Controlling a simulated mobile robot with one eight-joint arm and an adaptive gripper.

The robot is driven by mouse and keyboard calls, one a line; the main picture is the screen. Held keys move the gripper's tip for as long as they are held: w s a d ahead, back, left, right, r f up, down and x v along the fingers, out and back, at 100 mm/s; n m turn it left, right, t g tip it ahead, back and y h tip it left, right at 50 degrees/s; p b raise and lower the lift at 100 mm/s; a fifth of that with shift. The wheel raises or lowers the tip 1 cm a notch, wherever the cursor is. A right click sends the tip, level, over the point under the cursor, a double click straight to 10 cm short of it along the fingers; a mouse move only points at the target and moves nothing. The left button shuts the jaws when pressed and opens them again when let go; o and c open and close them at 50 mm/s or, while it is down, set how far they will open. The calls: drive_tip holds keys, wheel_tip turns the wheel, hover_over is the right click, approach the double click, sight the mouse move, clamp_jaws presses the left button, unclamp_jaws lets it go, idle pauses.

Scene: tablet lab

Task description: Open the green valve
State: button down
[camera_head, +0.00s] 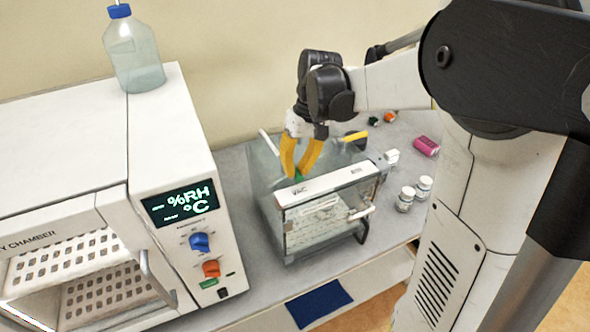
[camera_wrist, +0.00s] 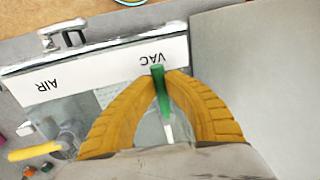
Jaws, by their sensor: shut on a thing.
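The green valve (camera_wrist: 161,92) is a green lever handle by the printed label VAC, seen in the wrist view. It stands on the top of a clear box with a white top strip (camera_head: 330,186). My gripper (camera_wrist: 165,80) has yellow fingers, one on each side of the green handle, and is shut on it. In the head view my gripper (camera_head: 298,172) reaches down to the back edge of the box. Only a bit of green (camera_head: 298,176) shows there between the fingertips. A yellow handle (camera_wrist: 34,153) sits on the AIR side.
A white chamber (camera_head: 170,150) with a display and knobs stands at the left, a bottle (camera_head: 135,55) on top. White jars (camera_head: 405,199) and a pink box (camera_head: 426,146) lie to the box's right. A blue mat (camera_head: 318,303) is below in front.

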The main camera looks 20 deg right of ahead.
idle(0.3)
drive_tip(key=c, duration=1.4)
unclamp_jaws()
wheel_tip(320, 180, up, 12)
drive_tip(key=d, duration=0.2)
drive_tip(key=shift+d, duration=0.2)
drive_tip(key=shift+f, duration=0.15)
